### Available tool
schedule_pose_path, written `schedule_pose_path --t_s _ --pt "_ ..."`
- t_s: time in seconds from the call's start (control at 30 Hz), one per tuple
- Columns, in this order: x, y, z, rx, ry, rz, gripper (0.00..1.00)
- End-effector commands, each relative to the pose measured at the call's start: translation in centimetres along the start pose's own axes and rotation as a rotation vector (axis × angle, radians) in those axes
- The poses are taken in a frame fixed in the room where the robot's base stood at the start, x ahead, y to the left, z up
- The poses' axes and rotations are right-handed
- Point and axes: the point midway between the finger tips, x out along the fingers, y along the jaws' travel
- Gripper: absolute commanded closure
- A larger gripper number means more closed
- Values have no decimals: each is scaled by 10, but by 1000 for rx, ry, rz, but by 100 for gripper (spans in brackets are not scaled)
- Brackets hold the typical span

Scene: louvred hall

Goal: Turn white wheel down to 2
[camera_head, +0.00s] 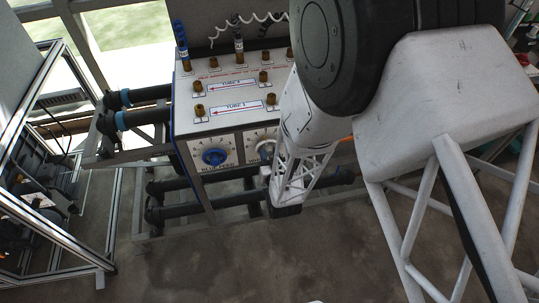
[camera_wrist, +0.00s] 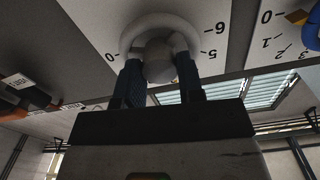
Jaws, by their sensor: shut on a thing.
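The white wheel (camera_wrist: 157,22) is a round handwheel with a pale round hub, on a white dial plate. In the wrist view, a 0 shows at its left and 5 and 6 at its right. The other numbers are hidden, and I cannot make out a pointer. My gripper (camera_wrist: 158,62) has its two dark ribbed fingers on either side of the hub, shut on the wheel. In the head view, the white wheel (camera_head: 265,147) shows at the panel's front, partly covered by my gripper (camera_head: 285,183).
A blue wheel (camera_head: 214,157) with its own dial sits left of the white one; it also shows at the wrist view's right edge (camera_wrist: 313,30). Brass fittings and hoses stand on the panel top (camera_head: 232,110). Dark pipes (camera_head: 185,215) run below. A metal frame (camera_head: 50,225) stands left.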

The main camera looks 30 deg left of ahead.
Motion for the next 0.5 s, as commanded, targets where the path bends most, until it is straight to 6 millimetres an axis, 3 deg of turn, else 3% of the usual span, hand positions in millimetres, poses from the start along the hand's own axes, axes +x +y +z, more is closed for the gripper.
schedule_pose_path --t_s 0.5 --pt "0 1 -1 468 2 -1 89"
